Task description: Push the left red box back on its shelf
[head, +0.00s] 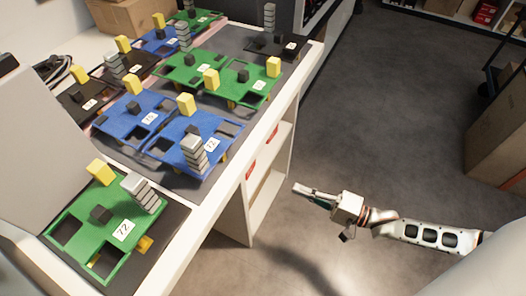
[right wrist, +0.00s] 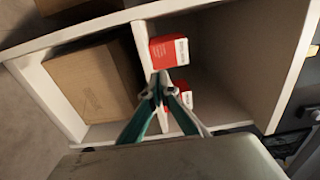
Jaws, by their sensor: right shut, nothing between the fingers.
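In the head view, a red box (head: 250,166) shows at the left in the open side of the white shelf unit, and a second red box (head: 274,131) shows farther right. In the right wrist view, one red box (right wrist: 169,52) is above my fingertips, and another red box (right wrist: 184,98) is partly hidden behind my fingers. I cannot tell which matches the left one. My right gripper (head: 299,189) is shut and empty, pointing at the shelf; its closed fingertips (right wrist: 160,79) appear in front of the red boxes. Contact cannot be judged. My left gripper is not in view.
A brown carton (right wrist: 92,80) fills the compartment left of the white divider (right wrist: 143,55). The counter above holds several green and blue boards (head: 195,137) with blocks. Another carton (head: 500,130) stands at far right. The grey floor (head: 385,110) between is clear.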

